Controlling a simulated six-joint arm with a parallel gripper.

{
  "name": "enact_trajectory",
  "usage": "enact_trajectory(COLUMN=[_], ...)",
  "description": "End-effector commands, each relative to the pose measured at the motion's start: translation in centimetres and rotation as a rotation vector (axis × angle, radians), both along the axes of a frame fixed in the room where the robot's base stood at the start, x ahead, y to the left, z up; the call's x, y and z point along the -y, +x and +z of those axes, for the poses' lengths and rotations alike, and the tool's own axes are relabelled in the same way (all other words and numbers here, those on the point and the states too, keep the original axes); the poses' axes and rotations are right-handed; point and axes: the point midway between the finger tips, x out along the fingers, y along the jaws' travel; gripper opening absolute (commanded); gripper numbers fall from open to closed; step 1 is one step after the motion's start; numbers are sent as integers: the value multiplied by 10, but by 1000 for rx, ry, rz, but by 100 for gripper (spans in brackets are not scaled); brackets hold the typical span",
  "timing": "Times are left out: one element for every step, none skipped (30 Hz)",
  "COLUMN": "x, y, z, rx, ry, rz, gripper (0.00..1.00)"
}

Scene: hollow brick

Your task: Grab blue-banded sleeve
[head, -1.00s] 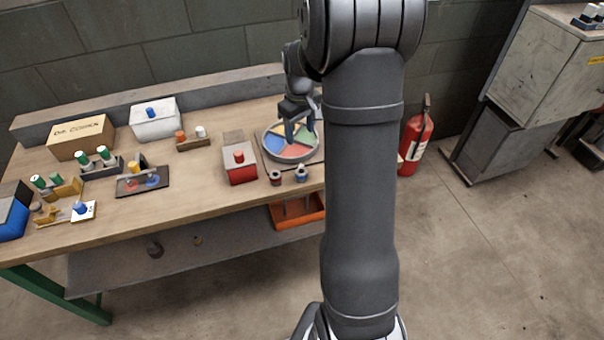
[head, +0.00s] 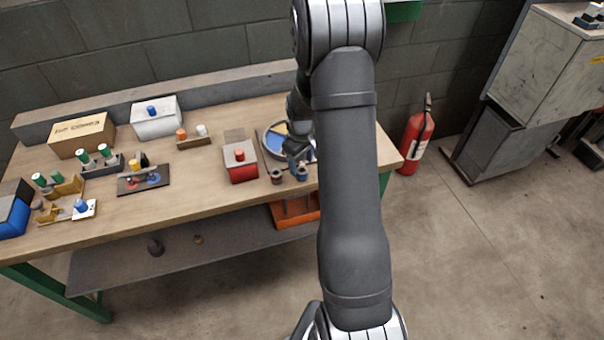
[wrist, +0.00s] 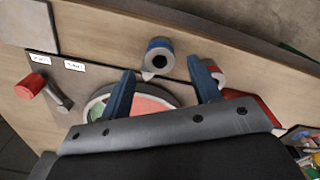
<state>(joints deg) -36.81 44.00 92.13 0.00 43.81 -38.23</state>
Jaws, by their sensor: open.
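The blue-banded sleeve (head: 302,174) stands near the front edge of the bench, right of a second, dark-red-banded sleeve (head: 277,177). In the wrist view the blue-banded sleeve (wrist: 160,57) shows its dark hollow top, just ahead of the gap between my fingertips. My gripper (wrist: 163,80) is open and empty, with blue fingers either side of that gap. The red-banded sleeve (wrist: 216,76) shows beside the right finger, partly hidden by it. In the head view my gripper (head: 296,152) is just behind the blue-banded sleeve, partly hidden by my arm.
A round tray with coloured sectors (head: 272,138) lies behind the sleeves, largely covered by my arm. A red box (head: 240,172) stands left of them. An orange bin (head: 295,212) sits below the bench top. The bench front between left fixtures and red box is clear.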

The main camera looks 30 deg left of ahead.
Motion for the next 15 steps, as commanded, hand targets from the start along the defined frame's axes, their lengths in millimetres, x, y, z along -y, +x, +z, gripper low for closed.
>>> enact_trajectory(x=[2,3,5,5,6,5,5,5,5,5,5,5,5,5,5], y=[-1,-2,-2,-3,-3,-3,-2,-2,-2,-2,-2,-2,-2,-2,-2], z=[-8,-14,-20,-25,-29,-34,-37,-40,-43,-44,-45,-46,-46,-46,-46], rx=[-4,-4,-5,-4,-4,-4,-3,-2,-2,-2,-1,-1,-1,-1,-1], ry=[-2,-3,-4,-3,-3,-3,-2,-1,-1,-1,-2,-2,-1,-1,-1], rz=[-1,-1,-1,-1,0,0,0,0,0,0,0,0,0,0,0], gripper=[57,57,57,57,57,57,57,57,57,57,57,57,57,57,57])
